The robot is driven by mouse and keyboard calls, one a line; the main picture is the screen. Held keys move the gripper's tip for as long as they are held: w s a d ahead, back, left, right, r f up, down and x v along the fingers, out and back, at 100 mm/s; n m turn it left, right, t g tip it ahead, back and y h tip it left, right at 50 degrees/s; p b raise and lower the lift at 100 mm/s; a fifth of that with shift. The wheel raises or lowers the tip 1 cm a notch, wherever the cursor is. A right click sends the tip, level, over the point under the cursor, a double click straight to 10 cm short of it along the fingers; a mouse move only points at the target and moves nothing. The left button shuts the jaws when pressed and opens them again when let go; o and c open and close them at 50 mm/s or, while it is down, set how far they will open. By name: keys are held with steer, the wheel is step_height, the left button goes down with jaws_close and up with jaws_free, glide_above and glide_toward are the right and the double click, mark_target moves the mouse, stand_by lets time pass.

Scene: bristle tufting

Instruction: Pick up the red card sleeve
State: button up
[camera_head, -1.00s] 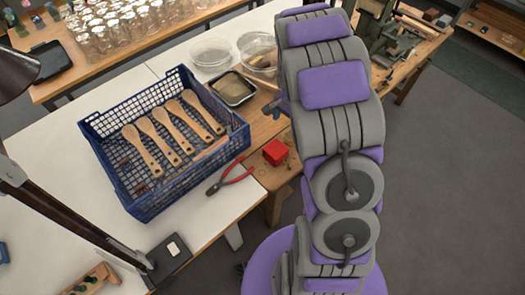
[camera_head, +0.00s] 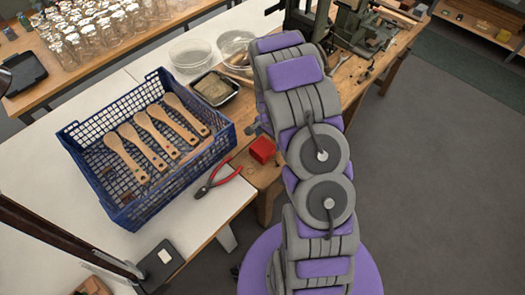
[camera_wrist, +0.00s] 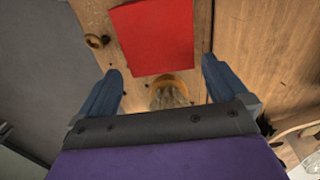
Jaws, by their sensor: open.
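The red card sleeve (camera_head: 262,150) stands out as a small red block-like shape on the wooden bench, just left of my arm in the head view. In the wrist view the red card sleeve (camera_wrist: 153,37) shows as a large flat red face, cut off by the top edge. My gripper (camera_wrist: 161,66) is open, with its two blue fingers apart on either side of the sleeve's near edge. Nothing is held between the fingers. In the head view my gripper is mostly hidden behind my arm.
A dark tray (camera_head: 232,98) and clear dishes lie behind. In the wrist view, a round bristly piece (camera_wrist: 168,92) and a brown ring (camera_wrist: 97,41) lie near the sleeve.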

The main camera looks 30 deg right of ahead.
mark_target(269, 145)
steer(key=f, duration=0.3)
steer(key=f+b, duration=0.1)
steer(key=f, duration=0.1)
steer(key=shift+w+d+f, duration=0.2)
steer(key=shift+w+f, duration=0.05)
steer(key=shift+f, duration=0.05)
steer(key=shift+r, duration=0.1)
steer(key=c, duration=1)
steer(key=shift+o, duration=0.2)
step_height(269, 145, up, 10)
steer(key=shift+f+p, duration=0.1)
steer(key=shift+p, duration=0.65)
steer(key=shift+d+f+b, duration=0.15)
steer(key=shift+f+b, duration=0.25)
steer(key=shift+f, duration=3.2)
